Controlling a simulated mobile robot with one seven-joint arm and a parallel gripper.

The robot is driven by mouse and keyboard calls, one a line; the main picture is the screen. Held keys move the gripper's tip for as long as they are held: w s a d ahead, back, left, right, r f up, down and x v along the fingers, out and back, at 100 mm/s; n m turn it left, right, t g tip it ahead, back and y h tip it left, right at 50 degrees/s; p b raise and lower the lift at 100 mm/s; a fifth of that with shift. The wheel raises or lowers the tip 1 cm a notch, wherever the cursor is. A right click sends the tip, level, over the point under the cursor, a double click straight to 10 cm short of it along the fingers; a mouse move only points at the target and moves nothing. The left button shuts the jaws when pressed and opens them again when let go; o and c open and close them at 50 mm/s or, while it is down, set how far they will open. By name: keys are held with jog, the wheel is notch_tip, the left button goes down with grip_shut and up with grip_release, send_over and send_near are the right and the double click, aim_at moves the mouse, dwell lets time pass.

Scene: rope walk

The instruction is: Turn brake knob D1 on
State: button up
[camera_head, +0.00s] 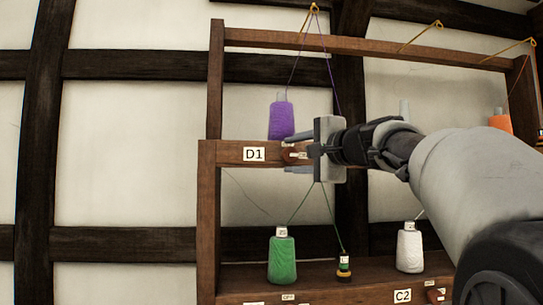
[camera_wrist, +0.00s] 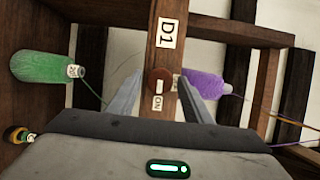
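Brake knob D1 (camera_wrist: 158,79) is a round red-brown knob on a wooden rail, beside the D1 label (camera_wrist: 167,32). In the wrist view an ON label (camera_wrist: 158,102) sits at the knob's edge on the side toward my gripper. A short white mark shows on the knob, but its exact setting is hard to read. My gripper (camera_wrist: 161,82) is open, with one finger on each side of the knob and small gaps visible. In the head view my gripper (camera_head: 288,153) reaches the rail from the right and partly hides the knob (camera_head: 291,153).
A purple spool (camera_head: 281,119) stands just above the rail, close to the upper finger. Below are a green spool (camera_head: 282,259), a small dark bobbin (camera_head: 344,266) and a white spool (camera_head: 409,249) by the C2 label (camera_head: 402,296). Thin threads run behind my gripper.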

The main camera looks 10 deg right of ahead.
dwell(0.3)
jog(key=b+v, duration=0.4)
jog(key=v, duration=1.3)
jog(key=shift+s, duration=0.2)
